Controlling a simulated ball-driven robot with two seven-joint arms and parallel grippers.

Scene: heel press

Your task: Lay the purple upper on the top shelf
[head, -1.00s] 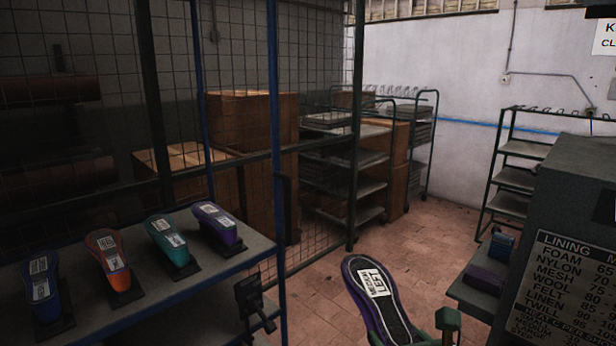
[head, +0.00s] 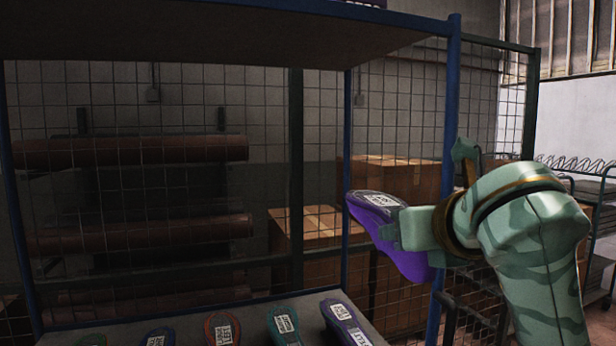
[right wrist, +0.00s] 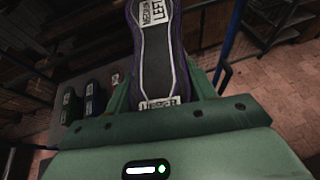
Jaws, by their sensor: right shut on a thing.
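The purple upper (head: 413,262), with a dark sole and a white label, is held in the air by my right gripper (head: 412,228). It is tilted, in front of the rack's right blue post. In the right wrist view, the upper (right wrist: 157,50) lies sole toward the camera between the fingers (right wrist: 160,92). The top shelf (head: 200,30) shows only its underside and edge, above the held upper. Its upper surface is hidden. A sliver of something purple (head: 366,3) shows above its edge, too cut off to identify. My left gripper is not in view.
A lower shelf (head: 385,340) carries several uppers in a row, including a purple one (head: 345,322) at its right end. Blue posts (head: 447,130) frame the rack. Behind are wire mesh, brown rolls (head: 140,150) and cardboard boxes (head: 395,178). Space between the shelves is open.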

